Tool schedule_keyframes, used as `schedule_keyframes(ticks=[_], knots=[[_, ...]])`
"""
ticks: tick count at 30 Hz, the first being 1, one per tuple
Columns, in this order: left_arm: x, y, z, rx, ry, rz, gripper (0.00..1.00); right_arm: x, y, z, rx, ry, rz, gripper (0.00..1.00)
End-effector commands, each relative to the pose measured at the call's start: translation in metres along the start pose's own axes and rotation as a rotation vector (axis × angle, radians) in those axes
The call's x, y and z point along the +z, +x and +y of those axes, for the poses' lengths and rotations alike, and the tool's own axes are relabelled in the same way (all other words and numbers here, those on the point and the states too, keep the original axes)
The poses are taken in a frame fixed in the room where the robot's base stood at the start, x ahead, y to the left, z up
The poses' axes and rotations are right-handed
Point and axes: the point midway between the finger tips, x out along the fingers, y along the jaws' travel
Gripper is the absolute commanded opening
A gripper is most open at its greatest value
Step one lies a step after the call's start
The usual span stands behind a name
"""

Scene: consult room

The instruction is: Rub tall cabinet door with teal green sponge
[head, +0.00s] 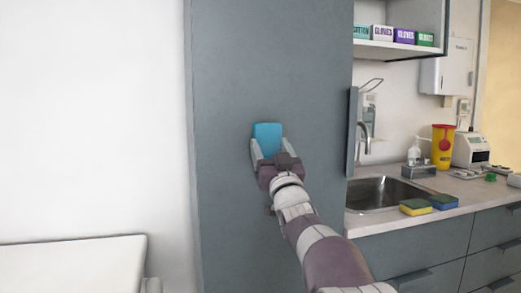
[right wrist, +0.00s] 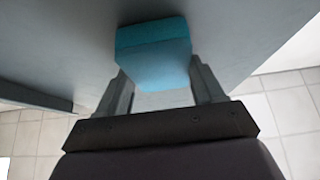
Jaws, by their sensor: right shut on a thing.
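The tall cabinet door (head: 270,60) is a flat grey-blue panel in the middle of the head view. My right gripper (head: 268,150) is shut on the teal sponge (head: 267,134), a block held between its two fingers. The sponge is in front of the door at about the middle of the visible panel. In the right wrist view the sponge (right wrist: 153,52) sits between the fingers with its far end at the door surface (right wrist: 60,40); it looks to be touching, though the contact line is partly hidden. My left gripper does not show.
Right of the cabinet, a counter (head: 420,222) holds a sink (head: 385,192), a yellow-green sponge (head: 415,207), a blue sponge (head: 444,201) and a yellow bin (head: 442,146). Glove boxes (head: 400,36) stand on a shelf. A white bench (head: 70,262) is at lower left.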

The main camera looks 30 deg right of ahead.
Motion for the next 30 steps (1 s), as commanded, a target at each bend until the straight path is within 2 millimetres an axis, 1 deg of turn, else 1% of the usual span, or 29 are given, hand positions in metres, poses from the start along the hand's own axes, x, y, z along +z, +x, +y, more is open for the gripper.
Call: schedule_keyframes(ticks=[5,8,12,15,18,26,28,30], knots=[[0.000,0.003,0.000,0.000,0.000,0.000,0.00,0.002,0.002,0.001,-0.001,0.000,0.001,0.43],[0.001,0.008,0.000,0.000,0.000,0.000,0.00,0.004,0.002,-0.007,-0.002,0.001,0.001,0.43],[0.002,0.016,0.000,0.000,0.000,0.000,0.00,0.005,0.002,-0.025,-0.003,0.002,0.001,0.43],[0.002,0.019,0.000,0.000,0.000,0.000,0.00,0.005,0.003,-0.035,-0.003,0.001,0.001,0.43],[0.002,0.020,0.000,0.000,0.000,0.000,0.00,0.004,0.004,-0.039,-0.003,0.001,-0.001,0.43],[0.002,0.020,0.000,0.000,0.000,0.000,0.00,0.004,0.004,-0.040,-0.002,0.000,-0.003,0.43],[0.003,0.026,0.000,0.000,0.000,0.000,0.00,0.004,-0.001,-0.040,-0.002,0.000,-0.002,0.43],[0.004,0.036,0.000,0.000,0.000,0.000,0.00,0.001,-0.009,-0.039,-0.002,0.000,0.001,0.43]])
